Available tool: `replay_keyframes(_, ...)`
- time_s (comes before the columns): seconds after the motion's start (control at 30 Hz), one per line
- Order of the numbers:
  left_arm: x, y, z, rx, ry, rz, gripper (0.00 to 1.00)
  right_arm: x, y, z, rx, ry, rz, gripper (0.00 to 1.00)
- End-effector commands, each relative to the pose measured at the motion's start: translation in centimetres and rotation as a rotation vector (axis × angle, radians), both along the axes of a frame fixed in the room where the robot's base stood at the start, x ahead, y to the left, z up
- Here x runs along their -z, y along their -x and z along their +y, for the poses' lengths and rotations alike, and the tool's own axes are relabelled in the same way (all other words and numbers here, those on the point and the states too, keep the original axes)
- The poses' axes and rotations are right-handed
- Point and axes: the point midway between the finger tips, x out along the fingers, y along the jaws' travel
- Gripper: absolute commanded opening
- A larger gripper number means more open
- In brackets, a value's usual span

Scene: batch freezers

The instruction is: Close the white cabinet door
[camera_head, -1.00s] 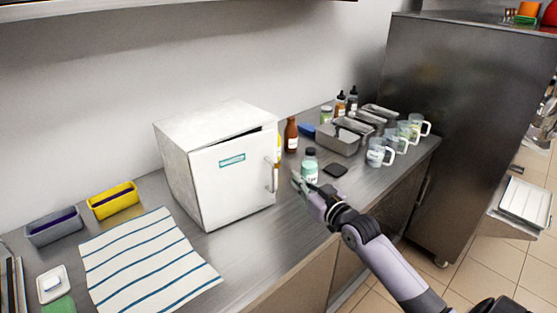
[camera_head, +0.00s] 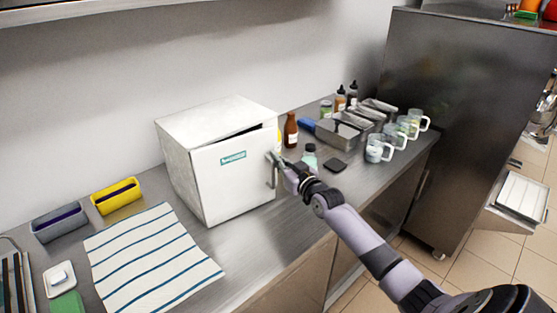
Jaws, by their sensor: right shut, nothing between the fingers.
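The white cabinet (camera_head: 182,165) stands on the metal counter against the wall. Its white door (camera_head: 233,178), with a teal label and a vertical grey handle at its right edge, is slightly ajar. A dark gap shows along the top edge of the door. My right gripper (camera_head: 275,159) is shut and empty, with its fingertips at the handle side of the door. I cannot tell whether it touches the door or the handle. My left gripper is not in view.
Metal trays (camera_head: 338,136) and glass mugs (camera_head: 374,149) stand farther right. A striped cloth (camera_head: 150,262) lies front left.

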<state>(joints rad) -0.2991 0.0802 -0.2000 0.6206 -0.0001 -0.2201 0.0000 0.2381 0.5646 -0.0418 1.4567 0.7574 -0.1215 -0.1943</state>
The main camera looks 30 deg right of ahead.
Motion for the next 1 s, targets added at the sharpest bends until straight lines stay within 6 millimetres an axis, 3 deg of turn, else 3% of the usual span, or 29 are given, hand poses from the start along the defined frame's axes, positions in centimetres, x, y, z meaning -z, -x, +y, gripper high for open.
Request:
replay_keyframes(0.13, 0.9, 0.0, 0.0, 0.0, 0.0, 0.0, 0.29, 0.3, -0.7, -0.1, 0.0, 0.0, -0.002, 0.0)
replay_keyframes(0.4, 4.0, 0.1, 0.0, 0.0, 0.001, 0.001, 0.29, 0.4, -4.1, -0.2, 0.0, -0.001, -0.002, 0.0)
replay_keyframes(1.0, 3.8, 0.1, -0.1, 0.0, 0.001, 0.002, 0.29, -0.3, -4.6, -0.2, 0.0, 0.0, -0.004, 0.0)
